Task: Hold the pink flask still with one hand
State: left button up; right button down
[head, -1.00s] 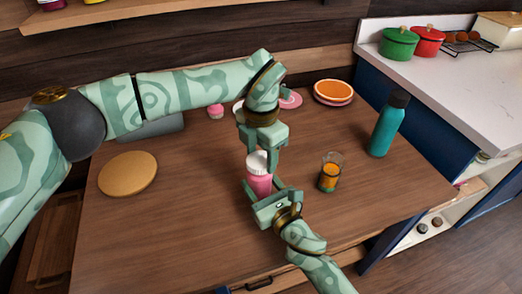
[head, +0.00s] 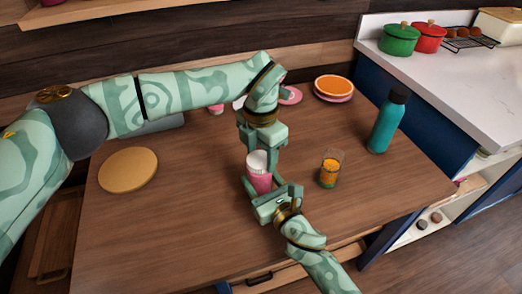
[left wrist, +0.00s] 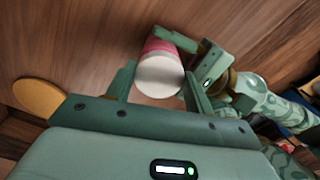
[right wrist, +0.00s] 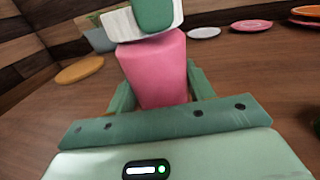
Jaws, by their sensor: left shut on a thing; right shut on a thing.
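The pink flask (head: 260,184) with a ribbed white lid (head: 257,161) stands about upright near the middle of the wooden table. My right gripper (head: 270,191) is shut on its pink body from the front; the body fills the space between the fingers in the right wrist view (right wrist: 155,72). My left gripper (head: 261,156) comes from above and is shut on the lid. In the left wrist view, the lid (left wrist: 160,76) lies between its fingers. A left finger covers part of the lid in the right wrist view. The flask's base is hidden.
A glass with orange contents (head: 330,170) stands close right of the flask, and a teal bottle (head: 387,122) further right. A round tan board (head: 128,170) lies left. Orange and pink plates (head: 333,87) are at the back. The table's front left is clear.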

pick_arm(q)
jog(key=m, duration=0.4)
jog(key=shift+m, duration=0.4)
jog(key=m, duration=0.6)
jog(key=shift+s, duration=0.15)
jog(key=m, duration=0.6)
jog(key=shift+s+m, duration=0.1)
jog(key=shift+m, duration=0.3)
jog(key=m, duration=0.3)
jog(key=shift+a+m, duration=0.1)
jog(key=shift+m, duration=0.3)
jog(key=o, duration=1)
notch_tip(320, 180, up, 12)
jog(key=shift+f, duration=0.1)
